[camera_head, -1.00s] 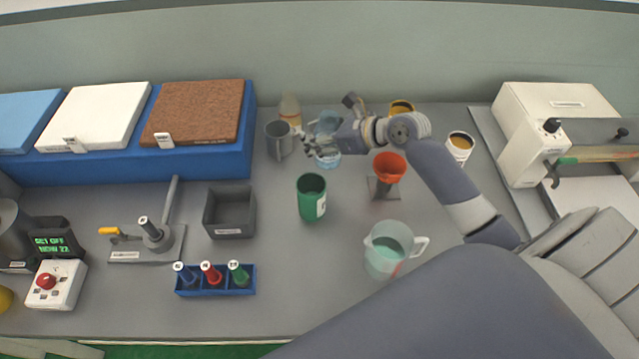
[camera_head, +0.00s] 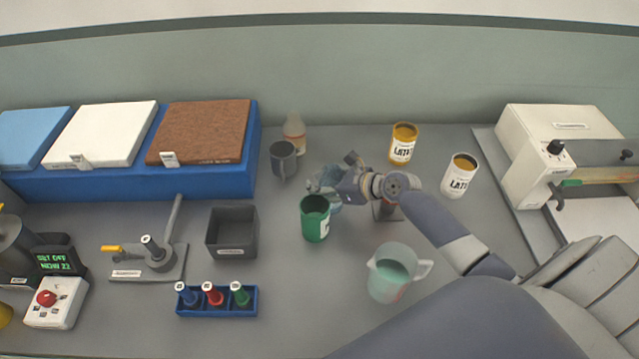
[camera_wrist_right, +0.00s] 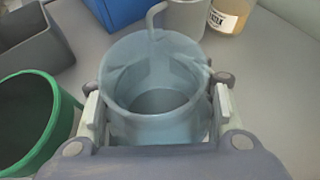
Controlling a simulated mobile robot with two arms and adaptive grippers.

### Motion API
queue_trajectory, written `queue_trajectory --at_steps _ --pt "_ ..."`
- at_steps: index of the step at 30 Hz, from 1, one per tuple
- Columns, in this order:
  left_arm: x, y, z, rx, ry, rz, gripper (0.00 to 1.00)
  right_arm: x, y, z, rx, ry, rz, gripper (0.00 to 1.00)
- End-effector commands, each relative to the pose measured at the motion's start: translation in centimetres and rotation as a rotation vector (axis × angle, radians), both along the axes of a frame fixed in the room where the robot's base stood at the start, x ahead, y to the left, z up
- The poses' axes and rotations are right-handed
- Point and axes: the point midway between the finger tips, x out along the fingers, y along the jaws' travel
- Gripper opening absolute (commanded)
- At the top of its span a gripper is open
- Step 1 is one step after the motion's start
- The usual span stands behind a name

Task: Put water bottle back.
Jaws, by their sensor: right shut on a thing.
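The water bottle (camera_wrist_right: 150,115) looks like a pale blue, see-through round vessel with an open top. In the right wrist view it sits upright between the two fingers of my right gripper (camera_wrist_right: 160,108), which is shut on it. In the head view my right gripper (camera_head: 334,186) is just behind the green container (camera_head: 315,219), and the bottle is mostly hidden by the gripper and wrist. I cannot tell whether the bottle touches the table. My left gripper is in neither view.
A grey mug (camera_head: 283,160) and a pale bottle (camera_head: 295,133) stand behind the gripper. Two labelled cans (camera_head: 402,146) (camera_head: 459,178) are at the right back. A clear jug (camera_head: 391,275) stands in front. A grey bin (camera_head: 231,233) is left of the green container.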

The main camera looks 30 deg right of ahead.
Motion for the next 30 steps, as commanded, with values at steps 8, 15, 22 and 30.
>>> queue_trajectory --at_steps 8,15,22,30 --pt "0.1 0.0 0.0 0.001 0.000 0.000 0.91 0.0 0.0 -0.2 0.001 0.000 0.000 0.49" --pt "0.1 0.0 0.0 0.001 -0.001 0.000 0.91 0.0 0.0 -0.2 0.001 0.000 0.000 0.59" --pt "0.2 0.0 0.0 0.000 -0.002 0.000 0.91 -0.1 -0.1 0.2 -0.001 0.000 0.000 0.59" --pt "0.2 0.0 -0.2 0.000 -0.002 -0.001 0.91 -3.3 -2.0 2.0 -0.003 0.002 0.000 0.59"
